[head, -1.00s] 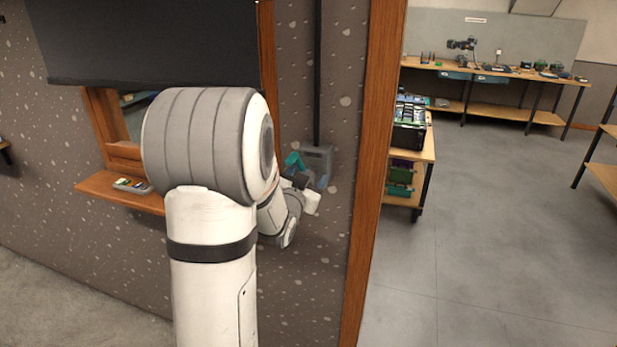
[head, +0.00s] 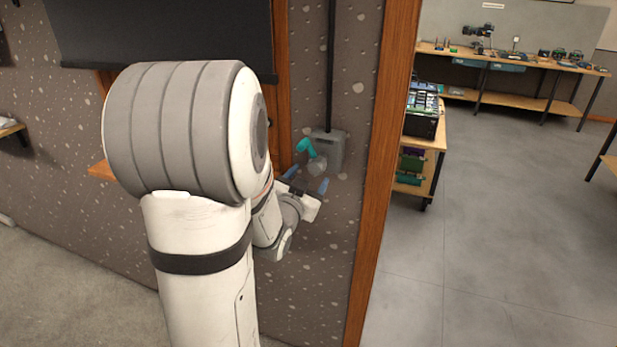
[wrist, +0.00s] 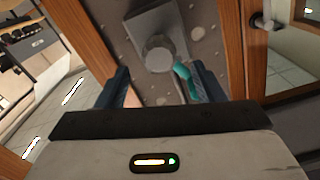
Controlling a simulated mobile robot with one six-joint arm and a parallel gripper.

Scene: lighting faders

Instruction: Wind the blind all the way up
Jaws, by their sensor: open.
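The dark blind (head: 165,35) hangs in the upper left of the head view, its lower edge partly behind my arm. A grey winder box (head: 328,148) is on the speckled wall right of the wood frame, with a round hub (head: 317,167) and a teal crank handle (head: 305,147). My gripper (head: 305,185) is open and empty, just below the hub. In the wrist view, the box (wrist: 158,18) and hub (wrist: 158,54) lie ahead between my fingers (wrist: 160,86). The teal handle (wrist: 187,80) is beside the right finger there; whether they touch is unclear.
A wooden post (head: 382,150) stands close right of the winder. Beyond it are a shelf unit (head: 422,165) and a long workbench (head: 520,70), with open floor in front. A wooden sill (head: 101,170) shows left of my arm, which hides most of the window.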

